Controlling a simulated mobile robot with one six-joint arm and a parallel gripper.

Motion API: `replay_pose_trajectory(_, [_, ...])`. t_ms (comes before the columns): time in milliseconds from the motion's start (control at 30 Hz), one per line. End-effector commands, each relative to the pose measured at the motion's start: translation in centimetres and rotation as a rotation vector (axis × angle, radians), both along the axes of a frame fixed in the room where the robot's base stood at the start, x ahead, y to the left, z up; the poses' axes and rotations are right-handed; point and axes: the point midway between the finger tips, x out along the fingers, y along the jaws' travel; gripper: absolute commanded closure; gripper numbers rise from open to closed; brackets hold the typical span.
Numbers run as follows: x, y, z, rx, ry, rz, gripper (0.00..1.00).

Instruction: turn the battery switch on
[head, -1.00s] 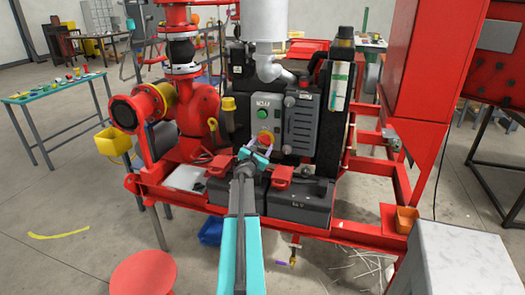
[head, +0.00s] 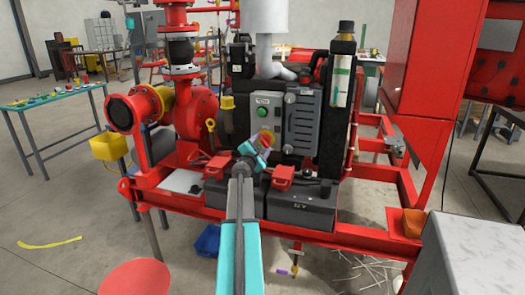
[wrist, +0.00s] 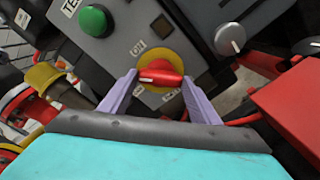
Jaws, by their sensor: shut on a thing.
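The battery switch is a red rotary handle on a yellow round plate (wrist: 158,57) on the grey control panel (head: 279,108). In the wrist view the red handle (wrist: 161,78) lies roughly crosswise in the picture, between the two purple fingers. My gripper (wrist: 160,84) is shut on the red handle, one finger at each end. In the head view the switch (head: 266,137) shows just above my gripper (head: 263,148), partly covered by it. Small labels sit around the yellow plate; an upper one is partly readable.
A green button (wrist: 95,20) sits on the panel up and left of the switch. A grey knob (wrist: 230,38) is to the right. Two black batteries (head: 300,208) with red terminal covers (head: 280,178) stand below the panel. Red frame rails surround them.

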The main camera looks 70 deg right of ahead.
Motion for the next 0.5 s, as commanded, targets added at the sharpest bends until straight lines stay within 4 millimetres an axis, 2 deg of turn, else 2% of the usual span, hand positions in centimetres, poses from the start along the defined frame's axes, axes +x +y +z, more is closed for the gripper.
replay_pose_trajectory(33, [0.00,0.09,-0.57,0.001,-0.030,-0.001,0.66])
replay_pose_trajectory(500, [0.00,0.07,-0.58,0.018,-0.333,-0.002,0.66])
